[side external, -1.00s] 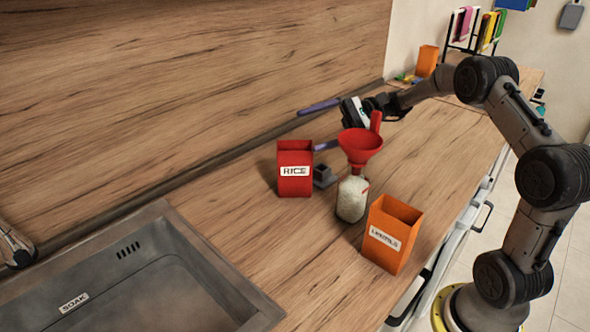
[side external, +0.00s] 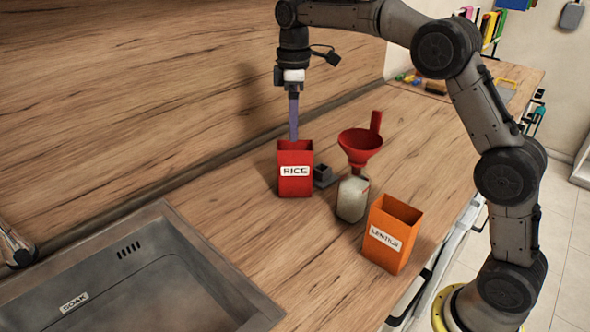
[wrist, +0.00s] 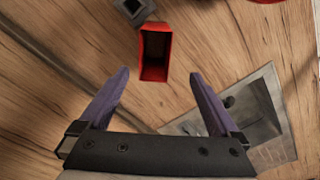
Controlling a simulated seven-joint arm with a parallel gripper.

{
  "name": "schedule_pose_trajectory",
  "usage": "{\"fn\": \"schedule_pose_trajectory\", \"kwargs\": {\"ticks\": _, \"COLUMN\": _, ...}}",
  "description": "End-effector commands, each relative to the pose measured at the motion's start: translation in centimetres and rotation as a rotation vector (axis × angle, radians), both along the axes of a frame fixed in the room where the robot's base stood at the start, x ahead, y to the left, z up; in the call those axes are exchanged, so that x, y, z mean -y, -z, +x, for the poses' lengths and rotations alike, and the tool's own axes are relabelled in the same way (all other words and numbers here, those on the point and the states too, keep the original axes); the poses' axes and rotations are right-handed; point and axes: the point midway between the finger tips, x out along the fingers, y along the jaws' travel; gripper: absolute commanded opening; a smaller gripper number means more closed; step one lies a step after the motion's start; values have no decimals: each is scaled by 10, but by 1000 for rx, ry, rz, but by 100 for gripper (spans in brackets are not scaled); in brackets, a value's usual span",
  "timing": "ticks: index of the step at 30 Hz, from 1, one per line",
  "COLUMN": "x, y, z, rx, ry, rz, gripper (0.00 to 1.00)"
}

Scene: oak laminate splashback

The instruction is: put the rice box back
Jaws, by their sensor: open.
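The red rice box (side external: 295,182), labelled RICE, stands upright and open-topped on the wooden counter. My gripper (side external: 294,136) points straight down with its purple fingers, their tips close to the box's top rim in the side view. There the fingers overlap, and the exact gap to the box cannot be told. In the wrist view my gripper (wrist: 158,76) is open and empty. The rice box (wrist: 154,54) shows just beyond the fingertips, roughly centred between them, its inside dark.
A small dark grey block (side external: 324,176) sits right beside the box. A jar (side external: 352,200) with a red funnel (side external: 361,146) on top and an orange lentils box (side external: 391,238) stand to the right. A sink (side external: 130,275) is at front left; the splashback (side external: 150,90) rises behind.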

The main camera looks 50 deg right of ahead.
Motion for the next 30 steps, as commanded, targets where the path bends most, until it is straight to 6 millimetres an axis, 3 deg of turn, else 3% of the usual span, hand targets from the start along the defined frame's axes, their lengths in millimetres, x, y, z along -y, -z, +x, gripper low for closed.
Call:
{"fn": "schedule_pose_trajectory", "kwargs": {"ticks": 5, "x": 4, "y": 16, "z": 0, "rx": -1, "ry": -15, "rz": -23, "gripper": 98}}
{"fn": "schedule_pose_trajectory", "kwargs": {"ticks": 15, "x": 4, "y": 75, "z": 0, "rx": -1, "ry": -12, "rz": -19, "gripper": 98}}
{"fn": "schedule_pose_trajectory", "kwargs": {"ticks": 23, "x": 5, "y": 93, "z": 0, "rx": -1, "ry": -11, "rz": -19, "gripper": 98}}
{"fn": "schedule_pose_trajectory", "kwargs": {"ticks": 30, "x": 9, "y": 126, "z": 3, "rx": -1, "ry": -11, "rz": -18, "gripper": 98}}
